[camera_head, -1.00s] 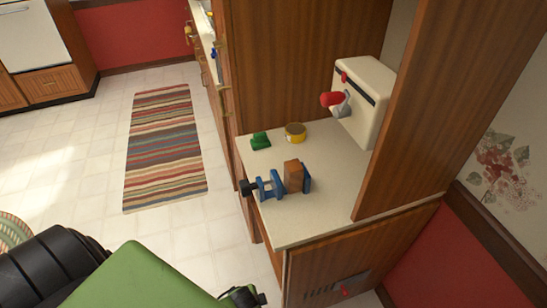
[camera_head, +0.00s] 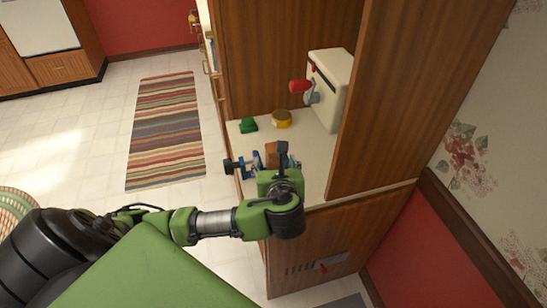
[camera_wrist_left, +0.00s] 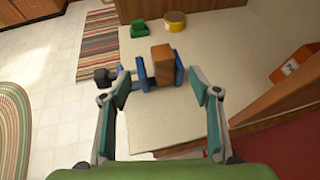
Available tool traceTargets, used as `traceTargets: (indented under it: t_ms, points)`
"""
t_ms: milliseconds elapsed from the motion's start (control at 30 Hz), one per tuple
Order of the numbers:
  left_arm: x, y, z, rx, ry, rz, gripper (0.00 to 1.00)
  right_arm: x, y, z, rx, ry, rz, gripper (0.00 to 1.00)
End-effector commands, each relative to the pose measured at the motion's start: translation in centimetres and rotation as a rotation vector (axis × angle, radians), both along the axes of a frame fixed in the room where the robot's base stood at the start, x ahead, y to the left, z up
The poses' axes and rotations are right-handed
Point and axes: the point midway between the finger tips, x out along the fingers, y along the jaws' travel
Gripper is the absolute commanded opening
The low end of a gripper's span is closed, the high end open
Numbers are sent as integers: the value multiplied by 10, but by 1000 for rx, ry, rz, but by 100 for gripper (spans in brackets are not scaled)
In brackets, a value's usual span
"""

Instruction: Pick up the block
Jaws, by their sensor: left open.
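A brown wooden block (camera_head: 272,153) sits between the jaws of a blue vise (camera_head: 256,160) on the counter. In the left wrist view the block (camera_wrist_left: 162,64) stands ahead of the fingers, between the blue jaws of the vise (camera_wrist_left: 141,75). My left gripper (camera_wrist_left: 160,82) is open and empty, with one finger on each side of the view and the block between their directions. In the head view my left gripper (camera_head: 281,163) hangs over the counter's near part and partly hides the vise and block. My right gripper is not in view.
A green object (camera_head: 248,125) and a yellow tape roll (camera_head: 282,118) lie behind the vise on the counter (camera_head: 318,155). A cream box with a red-handled crank (camera_head: 330,85) stands at the back right. A tall wooden panel (camera_head: 385,100) bounds the right side.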

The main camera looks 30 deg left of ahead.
Motion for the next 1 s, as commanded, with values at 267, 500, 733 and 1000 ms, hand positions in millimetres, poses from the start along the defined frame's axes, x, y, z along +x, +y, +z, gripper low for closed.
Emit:
traceTargets:
  t_ms: [267, 500, 733, 1000]
  points:
    - [36, 30, -19, 19, 6, -1, 57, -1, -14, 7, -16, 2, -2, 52]
    - [58, 46, -33, 14, 4, -4, 57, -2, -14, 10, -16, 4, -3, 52]
    - [70, 53, -41, 13, 5, -2, 57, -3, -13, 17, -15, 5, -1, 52]
    - [93, 67, -59, 13, 5, -2, 57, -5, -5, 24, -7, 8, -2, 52]
